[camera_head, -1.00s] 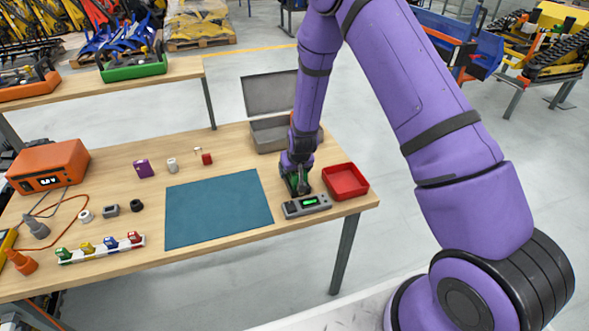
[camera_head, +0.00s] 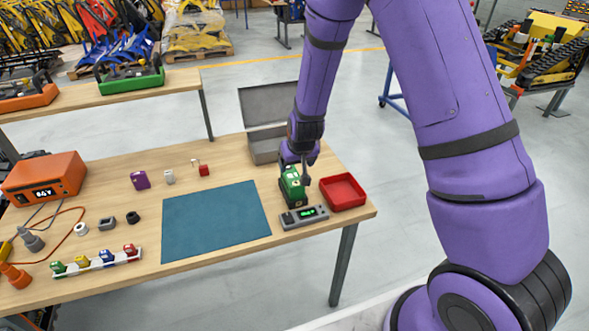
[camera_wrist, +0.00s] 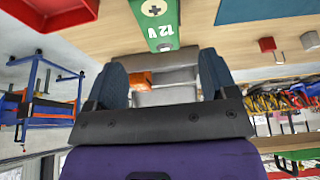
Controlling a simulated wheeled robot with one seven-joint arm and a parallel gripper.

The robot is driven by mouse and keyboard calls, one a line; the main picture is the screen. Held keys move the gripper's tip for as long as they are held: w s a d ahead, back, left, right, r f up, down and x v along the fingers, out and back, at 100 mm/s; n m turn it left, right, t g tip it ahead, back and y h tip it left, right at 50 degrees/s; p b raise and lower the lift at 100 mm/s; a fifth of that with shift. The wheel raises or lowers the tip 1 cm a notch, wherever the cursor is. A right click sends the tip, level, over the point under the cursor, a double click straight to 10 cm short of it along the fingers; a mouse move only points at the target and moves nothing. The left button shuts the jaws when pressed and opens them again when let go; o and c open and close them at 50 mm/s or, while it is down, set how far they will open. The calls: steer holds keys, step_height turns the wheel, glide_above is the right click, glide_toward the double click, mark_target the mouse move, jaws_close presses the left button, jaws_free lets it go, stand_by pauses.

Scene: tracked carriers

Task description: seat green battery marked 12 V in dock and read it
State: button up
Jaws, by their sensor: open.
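The green battery (camera_head: 293,187) stands upright at the grey dock (camera_head: 304,217), toward its back. Whether the battery is fully down in the dock cannot be told. My gripper (camera_head: 297,163) is just above the battery. In the wrist view my gripper (camera_wrist: 160,65) has its two fingers wide apart with nothing between them, and the battery is beyond the fingertips.
A red tray (camera_head: 343,191) is right of the dock, and an open grey case (camera_head: 265,145) is behind it. A bare blue mat (camera_head: 215,222) lies to the left. A white rack (camera_head: 97,264) of small coloured pieces and an orange meter (camera_head: 44,177) are farther left.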

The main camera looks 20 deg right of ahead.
steer(key=s+d+r, duration=0.1)
steer(key=s+r, duration=0.3)
steer(key=r, duration=0.4)
steer(key=s+d+r+y, duration=0.1)
steer(key=s+r, duration=0.3)
steer(key=r, duration=0.4)
steer(key=s+d+r, duration=0.1)
steer(key=s+r, duration=0.3)
steer(key=r, duration=0.5)
steer(key=s+d+r, duration=0.1)
steer(key=s+r, duration=0.2)
steer(key=s, duration=0.4)
steer(key=s+d+r, duration=0.1)
steer(key=s+r, duration=0.2)
steer(key=s, duration=0.4)
steer(key=s+d+r+h, duration=0.1)
steer(key=s+d+r, duration=0.1)
steer(key=s, duration=0.5)
steer(key=shift+s+r+t, duration=0.2)
steer(key=shift+r+t, duration=0.1)
steer(key=shift+r, duration=0.6)
